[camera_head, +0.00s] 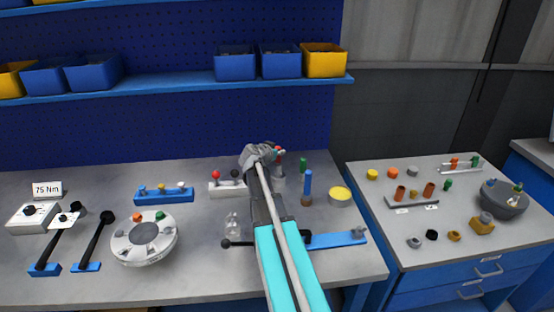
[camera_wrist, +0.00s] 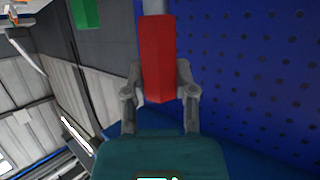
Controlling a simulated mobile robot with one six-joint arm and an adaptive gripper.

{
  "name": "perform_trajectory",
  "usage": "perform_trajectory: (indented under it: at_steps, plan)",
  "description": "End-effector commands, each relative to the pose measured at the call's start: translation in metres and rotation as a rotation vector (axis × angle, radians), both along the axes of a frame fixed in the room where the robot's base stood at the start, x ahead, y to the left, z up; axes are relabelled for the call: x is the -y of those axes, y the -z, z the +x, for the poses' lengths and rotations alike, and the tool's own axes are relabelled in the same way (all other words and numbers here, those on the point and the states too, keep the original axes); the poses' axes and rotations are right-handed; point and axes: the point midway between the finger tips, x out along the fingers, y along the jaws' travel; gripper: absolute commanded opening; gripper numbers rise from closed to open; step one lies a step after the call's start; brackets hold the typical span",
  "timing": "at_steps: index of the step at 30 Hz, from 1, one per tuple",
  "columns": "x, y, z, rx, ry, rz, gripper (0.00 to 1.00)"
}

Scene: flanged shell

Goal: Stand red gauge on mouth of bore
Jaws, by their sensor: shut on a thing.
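The red gauge (camera_wrist: 158,58) is a red faceted block between the two fingers of my gripper (camera_wrist: 160,90) in the wrist view. A grey cylindrical piece (camera_wrist: 155,6) meets its upper end in that picture. In the head view my gripper (camera_head: 276,153) is over the back of the bench, with a small red part of the gauge (camera_head: 278,149) showing beside it. A round white flanged body (camera_head: 127,245) with a dark grey centre (camera_head: 146,233) sits at left on the bench. I cannot tell for sure whether that centre is the bore.
A green piece (camera_head: 303,165), a blue upright cylinder (camera_head: 308,184) and a yellow-topped round tin (camera_head: 340,196) stand right of my arm. A blue rack (camera_head: 164,196) and black-handled tools (camera_head: 97,240) are at left. A blue bar (camera_head: 337,240) lies near the front right.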

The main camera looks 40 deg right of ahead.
Motion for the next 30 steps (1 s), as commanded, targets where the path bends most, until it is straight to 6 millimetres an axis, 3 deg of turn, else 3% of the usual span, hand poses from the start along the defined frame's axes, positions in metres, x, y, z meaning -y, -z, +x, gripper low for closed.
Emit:
perform_trajectory:
  at_steps: [4,21,22,27,30]
  plan:
    - [0.0001,0.0125,0.0000,-0.001,0.000,-0.001,0.00]
    - [0.0002,0.0170,-0.0001,0.000,0.000,-0.001,0.00]
    - [0.0002,0.0160,-0.0001,0.000,0.000,0.000,0.41]
    - [0.0003,0.0156,-0.0002,0.000,0.000,0.000,0.70]
    - [0.0003,0.0156,-0.0002,0.000,0.000,0.000,0.70]
